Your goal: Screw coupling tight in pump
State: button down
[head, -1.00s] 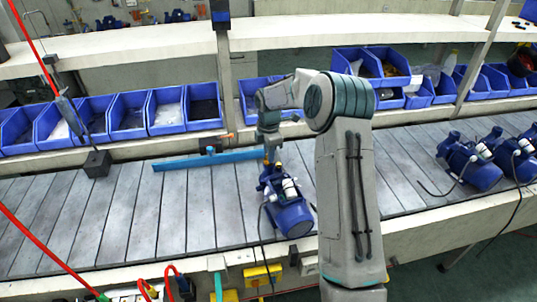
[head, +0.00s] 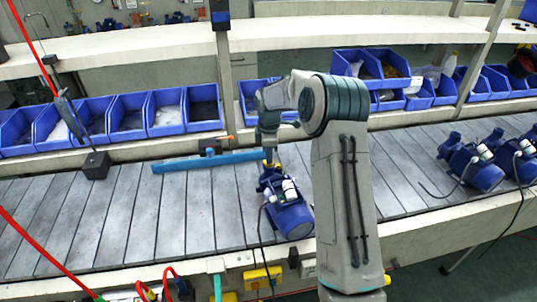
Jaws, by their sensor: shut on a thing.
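The blue pump (head: 287,208) lies on the slatted conveyor in front of my arm, its round motor end toward the front edge and a white box on its upper side. My gripper (head: 270,160) points down over the pump's rear end, from above. It is shut on the coupling, which is very small in this view and largely hidden by the fingers. A brass-yellow bit shows between the fingertips and the pump. I cannot tell how deep the coupling sits in the pump.
More blue pumps (head: 470,163) with loose black cables stand on the conveyor (head: 125,215) at right. A blue bar (head: 210,161) lies behind and left of the pump. Blue bins (head: 128,116) line the back.

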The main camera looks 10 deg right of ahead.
jog(key=m, duration=0.3)
jog(key=c, duration=1.4)
grip_release()
jog(key=shift+o, duration=0.2)
jog(key=n, duration=0.3)
jog(key=shift+n, duration=0.4)
jog(key=n+p, duration=0.1)
jog(key=n, duration=0.2)
